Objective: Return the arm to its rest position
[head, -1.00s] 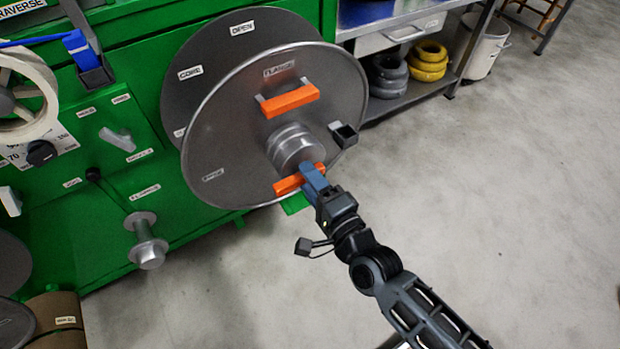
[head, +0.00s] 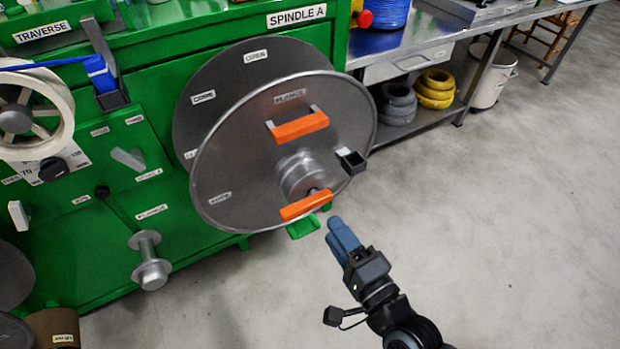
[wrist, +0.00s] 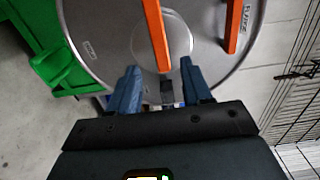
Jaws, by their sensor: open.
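My gripper (head: 341,236) has blue fingers and is in front of and to the lower right of the large grey flange (head: 240,165) in the head view. It is apart from the flange's lower orange handle (head: 306,204). In the wrist view my gripper (wrist: 162,85) has its two fingers spread with nothing held between them. An orange handle (wrist: 157,35) and the flange (wrist: 105,45) show beyond the fingertips. The upper orange handle (head: 300,127) is on the flange face.
The green machine (head: 115,225) stands behind and left, with a cream reel (head: 30,115) and a projecting grey spool (head: 149,262). A metal bench (head: 440,45) with yellow coils (head: 434,90) is at the back right. The floor (head: 500,210) on the right is clear.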

